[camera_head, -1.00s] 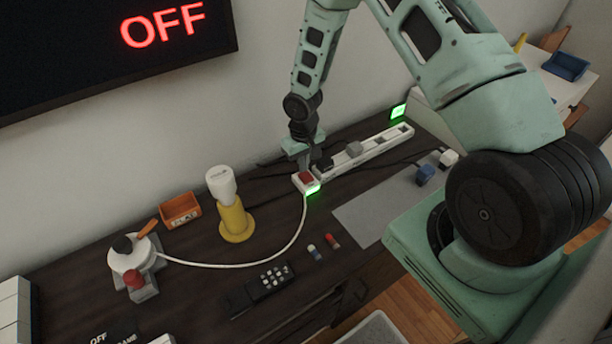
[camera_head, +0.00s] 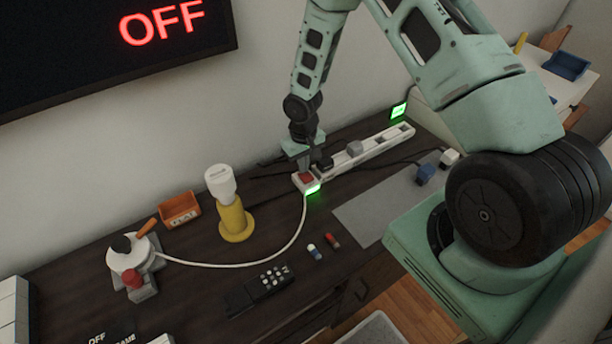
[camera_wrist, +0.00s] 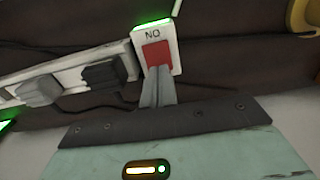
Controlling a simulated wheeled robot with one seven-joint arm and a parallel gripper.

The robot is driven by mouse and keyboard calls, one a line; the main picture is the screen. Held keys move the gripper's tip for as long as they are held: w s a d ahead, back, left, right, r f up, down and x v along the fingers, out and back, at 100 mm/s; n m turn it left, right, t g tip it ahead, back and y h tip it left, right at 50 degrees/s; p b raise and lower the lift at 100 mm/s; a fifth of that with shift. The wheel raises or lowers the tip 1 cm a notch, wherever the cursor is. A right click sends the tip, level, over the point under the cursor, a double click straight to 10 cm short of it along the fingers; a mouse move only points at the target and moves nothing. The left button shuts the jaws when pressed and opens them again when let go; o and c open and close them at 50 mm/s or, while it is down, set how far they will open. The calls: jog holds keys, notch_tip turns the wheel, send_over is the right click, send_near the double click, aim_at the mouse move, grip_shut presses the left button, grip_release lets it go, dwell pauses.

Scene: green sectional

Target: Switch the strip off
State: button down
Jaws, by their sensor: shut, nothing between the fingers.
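The white power strip (camera_head: 378,143) lies on the dark desk against the wall. Its red switch (camera_head: 306,177) is on the near left end, beside a lit green light (camera_head: 313,188). In the wrist view the red switch (camera_wrist: 157,53) sits under lettering that reads ON upside down, with a green glow at the end of the strip. My gripper (camera_head: 303,169) is shut and empty, pointing down at the switch. Its fingertips (camera_wrist: 158,70) overlap the switch's lower edge in the wrist view; I cannot tell whether they touch it.
A black plug (camera_wrist: 105,73) and a grey plug (camera_wrist: 38,91) sit in the strip close to my fingers. A white cord (camera_head: 290,250) runs to a white pot-like device (camera_head: 126,258).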

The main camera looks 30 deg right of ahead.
jog(key=shift+f+b, duration=0.4)
jog(key=shift+f, duration=0.1)
dwell(0.3)
jog(key=shift+r+p, duration=2.55)
jog(key=shift+r, duration=0.95)
jog(key=shift+r, duration=0.1)
jog(key=s+a+r+n+b, duration=0.15)
jog(key=s+a+r, duration=0.25)
jog(key=a+r, duration=0.4)
jog(key=s+a+r+n, duration=0.2)
jog(key=s+a+r, duration=0.3)
jog(key=a+r, duration=0.3)
jog(key=s+a+r+n, duration=0.2)
jog(key=s+r, duration=0.3)
jog(key=s, duration=0.4)
jog(key=s+a+r+n, duration=0.1)
jog(key=s+r, duration=0.3)
jog(key=s, duration=0.5)
jog(key=shift+s+a+r+n+y, duration=0.3)
jog(key=shift+s+a+r+n, duration=0.1)
jog(key=shift+n, duration=0.25)
